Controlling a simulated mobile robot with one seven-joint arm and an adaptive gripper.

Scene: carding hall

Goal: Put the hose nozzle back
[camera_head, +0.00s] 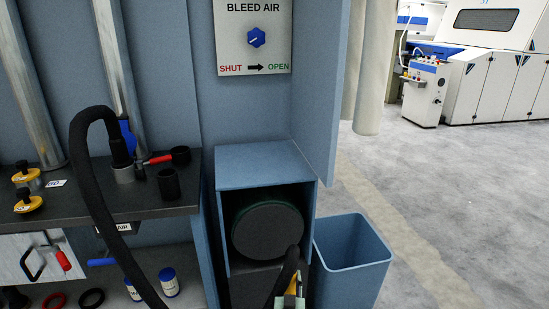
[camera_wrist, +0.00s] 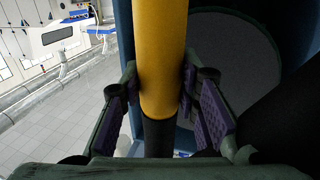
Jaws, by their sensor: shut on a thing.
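My gripper (camera_head: 290,298) is at the bottom of the head view, in front of the open blue cabinet. In the wrist view its purple-padded fingers (camera_wrist: 160,110) are closed around a yellow tube (camera_wrist: 160,60) with a black lower part (camera_wrist: 158,136). This tube may be the hose nozzle; its ends are out of view. A dark curved piece (camera_head: 287,272) rises beside my gripper in the head view. On the bench at left, a thick black hose (camera_head: 82,165) loops over, and its end stands in a grey collar (camera_head: 123,173).
The blue cabinet (camera_head: 265,165) holds a round dark disc (camera_head: 268,231). A blue bin (camera_head: 353,268) stands right of it. A black cup (camera_head: 168,184), a red-handled tool (camera_head: 157,159) and yellow-based knobs (camera_head: 28,204) are on the bench. The floor at right is clear.

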